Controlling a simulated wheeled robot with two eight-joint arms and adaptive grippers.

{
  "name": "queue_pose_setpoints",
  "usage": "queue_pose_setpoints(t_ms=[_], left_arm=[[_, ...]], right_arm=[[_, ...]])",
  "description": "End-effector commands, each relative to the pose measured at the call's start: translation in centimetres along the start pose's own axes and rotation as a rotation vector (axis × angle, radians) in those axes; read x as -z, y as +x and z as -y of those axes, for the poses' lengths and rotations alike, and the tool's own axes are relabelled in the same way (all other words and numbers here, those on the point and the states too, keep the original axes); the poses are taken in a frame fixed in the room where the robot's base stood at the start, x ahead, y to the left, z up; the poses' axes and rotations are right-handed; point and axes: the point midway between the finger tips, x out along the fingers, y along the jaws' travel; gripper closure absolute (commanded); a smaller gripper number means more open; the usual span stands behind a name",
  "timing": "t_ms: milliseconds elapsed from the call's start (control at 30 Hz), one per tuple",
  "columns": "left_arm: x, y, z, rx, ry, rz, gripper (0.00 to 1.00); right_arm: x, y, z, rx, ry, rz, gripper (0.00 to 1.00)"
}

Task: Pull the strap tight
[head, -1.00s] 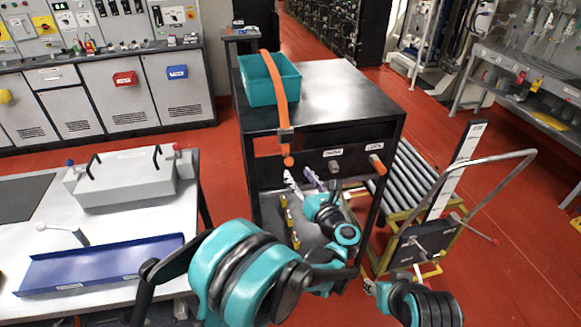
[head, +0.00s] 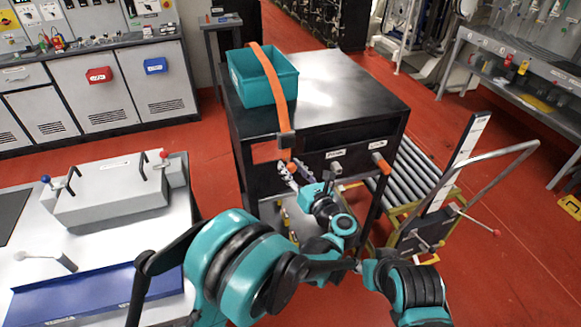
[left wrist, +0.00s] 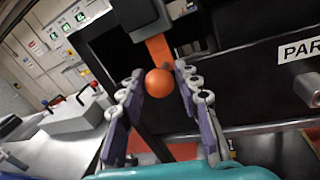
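The orange strap (head: 266,71) runs over the teal bin (head: 240,82) on the black cart and down its front edge through a dark buckle (head: 286,140). Its lower end carries an orange ball (head: 291,167), also large in the left wrist view (left wrist: 158,83). My left gripper (head: 292,174) is just below the buckle at the ball. In the left wrist view its two fingers (left wrist: 160,100) stand apart, one on each side of the ball, with gaps visible, so it is not clamped. My right gripper is not identifiable in these views.
A white table (head: 150,225) with a grey box (head: 108,190) is at left.

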Motion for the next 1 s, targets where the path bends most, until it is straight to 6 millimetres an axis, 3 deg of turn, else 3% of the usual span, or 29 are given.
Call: queue_pose_setpoints(t_ms=[33, 100, 367, 600, 733, 1000], left_arm=[[0.0, 0.0, 0.0, 0.000, 0.000, 0.000, 0.87], [0.0, 0.0, 0.0, 0.000, 0.000, 0.000, 1.00], [0.7, 0.1, 0.1, 0.000, 0.000, 0.000, 1.00], [5.2, 0.1, 1.0, -0.001, 0.000, 0.000, 1.00], [7.2, 0.1, 1.4, -0.001, 0.000, 0.000, 1.00], [7.3, 0.1, 1.4, 0.000, 0.000, -0.001, 1.00]], right_arm=[[0.0, 0.0, 0.0, 0.000, 0.000, 0.000, 0.60], [0.0, 0.0, 0.0, 0.000, 0.000, 0.000, 0.60], [-0.3, 0.5, 0.0, 0.000, 0.000, 0.000, 0.60], [-2.2, 3.0, 0.0, 0.000, 0.000, 0.000, 0.60], [-2.5, 3.6, 0.0, 0.000, 0.000, 0.000, 0.60], [-2.4, 3.4, 0.0, 0.000, 0.000, 0.000, 0.60]])
